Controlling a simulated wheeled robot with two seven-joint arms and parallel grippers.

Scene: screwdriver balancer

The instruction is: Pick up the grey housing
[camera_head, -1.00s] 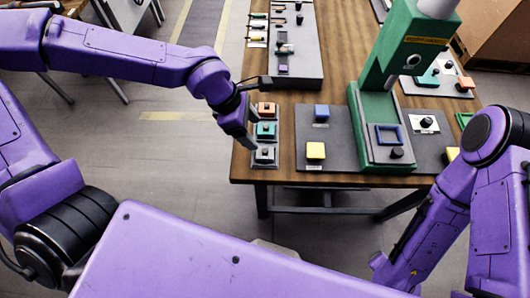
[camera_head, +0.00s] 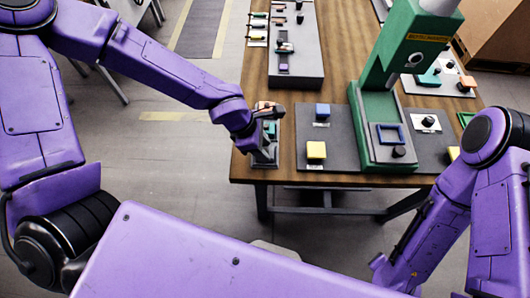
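The grey housing (camera_head: 266,157) sits at the front left corner of the table, at the near end of a short row of coloured housings. My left gripper (camera_head: 268,138) is down over this row, right at the grey housing, and partly hides it. Its fingers are small and dark against the housings, so I cannot tell whether they touch or grip it. A teal housing (camera_head: 271,128) shows partly behind the gripper. An orange housing (camera_head: 264,105) behind it is mostly covered. My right arm is at the lower right, and its gripper does not show.
A green press (camera_head: 372,115) stands on the table (camera_head: 345,38) to the right. A grey mat with a blue block (camera_head: 322,112) and a yellow block (camera_head: 316,150) lies between. A grey tray (camera_head: 311,62) with small parts is at the back. The table's front edge is close to the gripper.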

